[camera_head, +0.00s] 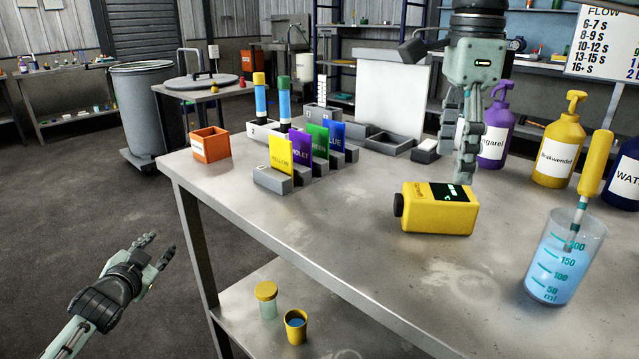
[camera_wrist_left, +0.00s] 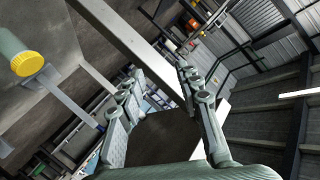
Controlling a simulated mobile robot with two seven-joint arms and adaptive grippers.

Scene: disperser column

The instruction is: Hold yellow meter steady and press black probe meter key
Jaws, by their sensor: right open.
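The yellow meter (camera_head: 430,211) lies on the metal table, with a black panel and small lit display (camera_head: 459,193) and a black round part (camera_head: 398,204) on its left end. I cannot tell which part is the key. My right gripper (camera_head: 464,165) comes down from the top, open, its fingers pointing down just above and behind the meter; whether they touch it is unclear. My left gripper (camera_head: 158,249) is open and empty, off the table's left side above the floor. In the left wrist view its spread fingers (camera_wrist_left: 160,82) hold nothing.
A beaker of blue liquid (camera_head: 562,270) with a yellow-topped probe (camera_head: 594,165) stands right of the meter. Bottles (camera_head: 560,148) stand behind it. Colored cards (camera_head: 281,156) and an orange box (camera_head: 210,145) are at the left. The table front is clear; cups (camera_head: 296,326) stand on the lower shelf.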

